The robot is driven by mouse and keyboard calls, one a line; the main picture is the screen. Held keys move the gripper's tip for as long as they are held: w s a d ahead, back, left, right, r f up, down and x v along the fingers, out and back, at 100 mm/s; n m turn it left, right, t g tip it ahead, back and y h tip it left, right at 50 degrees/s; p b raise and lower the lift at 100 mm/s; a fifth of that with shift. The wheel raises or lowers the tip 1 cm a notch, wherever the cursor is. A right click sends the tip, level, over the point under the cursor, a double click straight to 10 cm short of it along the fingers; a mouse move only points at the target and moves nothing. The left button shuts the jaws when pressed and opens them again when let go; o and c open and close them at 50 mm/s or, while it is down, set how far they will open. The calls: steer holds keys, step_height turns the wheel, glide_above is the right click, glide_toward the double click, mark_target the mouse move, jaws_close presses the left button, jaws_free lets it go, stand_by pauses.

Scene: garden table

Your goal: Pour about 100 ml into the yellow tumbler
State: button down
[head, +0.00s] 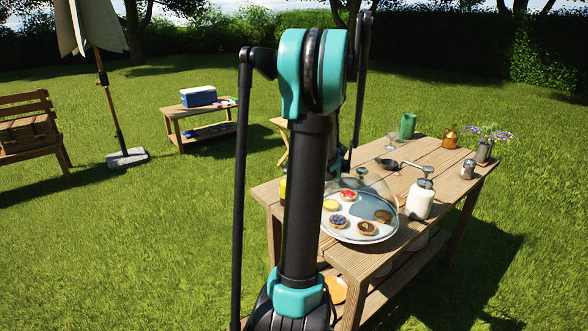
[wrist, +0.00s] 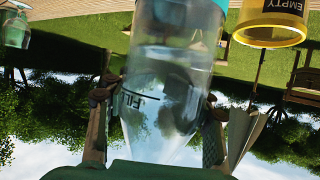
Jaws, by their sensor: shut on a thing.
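My gripper (wrist: 160,118) is shut on a clear vessel (wrist: 165,75) with a teal band and a "FILL" line mark. A finger shows on each side of it in the wrist view, where the scene appears upside down. How much liquid is in it I cannot tell. The yellow tumbler (wrist: 270,35), with a dark "EMPTY" label, is at the upper right of the wrist view, apart from the vessel. In the head view, a small yellow piece (head: 283,190) shows at the table's left edge, mostly hidden by my arm, which also hides my gripper.
The wooden table (head: 440,153) carries a domed pastry tray (head: 345,238), a white pump bottle (head: 421,200), a dark pan (head: 388,163), a stemmed glass (head: 391,139), a green can (head: 407,126), an amber bottle (head: 450,136) and a flower pot (head: 484,152).

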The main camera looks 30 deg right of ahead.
steer(key=shift+s+d+f, duration=0.1)
steer(key=shift+f, duration=0.05)
steer(key=shift+f, duration=0.1)
step_height(320, 180, down, 5)
steer(key=n+g+h+p, duration=0.1)
steer(key=n+g+h, duration=0.3)
steer(key=n+h, duration=0.15)
step_height(320, 180, up, 7)
steer(key=n+g+h+p, duration=0.1)
steer(key=n+h+p, duration=0.1)
steer(key=n, duration=0.2)
stand_by(1.3)
steer(key=shift+r+n+h+p, duration=0.65)
steer(key=shift+r+n+p, duration=0.2)
steer(key=shift+p, duration=0.3)
